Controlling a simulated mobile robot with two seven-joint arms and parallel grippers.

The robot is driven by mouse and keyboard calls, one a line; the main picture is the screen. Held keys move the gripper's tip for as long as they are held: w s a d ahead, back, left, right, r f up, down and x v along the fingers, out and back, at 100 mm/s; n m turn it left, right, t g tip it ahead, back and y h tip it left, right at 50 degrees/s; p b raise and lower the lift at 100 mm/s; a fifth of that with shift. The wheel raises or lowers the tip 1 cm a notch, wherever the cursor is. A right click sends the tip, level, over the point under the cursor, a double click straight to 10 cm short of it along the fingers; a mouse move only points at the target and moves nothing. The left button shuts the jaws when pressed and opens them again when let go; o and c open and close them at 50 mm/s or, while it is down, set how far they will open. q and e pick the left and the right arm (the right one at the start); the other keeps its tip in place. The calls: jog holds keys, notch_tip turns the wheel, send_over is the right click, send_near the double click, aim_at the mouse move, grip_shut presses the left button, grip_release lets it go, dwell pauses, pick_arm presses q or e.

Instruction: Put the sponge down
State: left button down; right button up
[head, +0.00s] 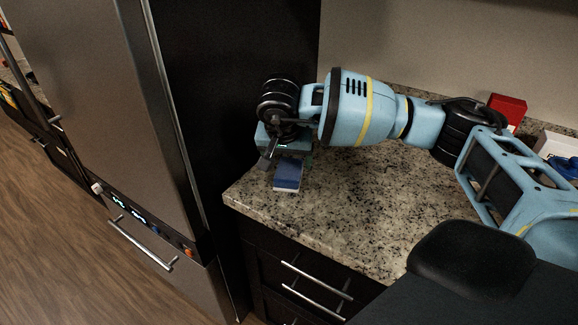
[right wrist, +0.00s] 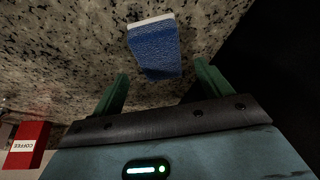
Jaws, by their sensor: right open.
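A blue sponge (head: 287,175) with a pale edge lies on the speckled countertop near its left end. It also shows in the right wrist view (right wrist: 155,50), just beyond the fingertips. My right gripper (head: 272,161) is over the counter beside the sponge. In the right wrist view its two green fingers (right wrist: 160,85) are spread apart with nothing between them. The sponge's near end lies close to the gap between the fingers; I cannot tell whether any finger touches it. My left gripper is not in view.
The speckled counter (head: 325,222) has free room in front of my right arm. A steel fridge (head: 100,110) stands at the left. A red coffee box (head: 508,108) is at the back right, near a white container (head: 556,143) with something blue. Drawers are below.

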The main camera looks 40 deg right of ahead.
jog(key=v, duration=0.6)
jog(key=shift+r, duration=0.4)
jog(key=shift+s+a, duration=0.1)
jog(key=shift+f, duration=0.1)
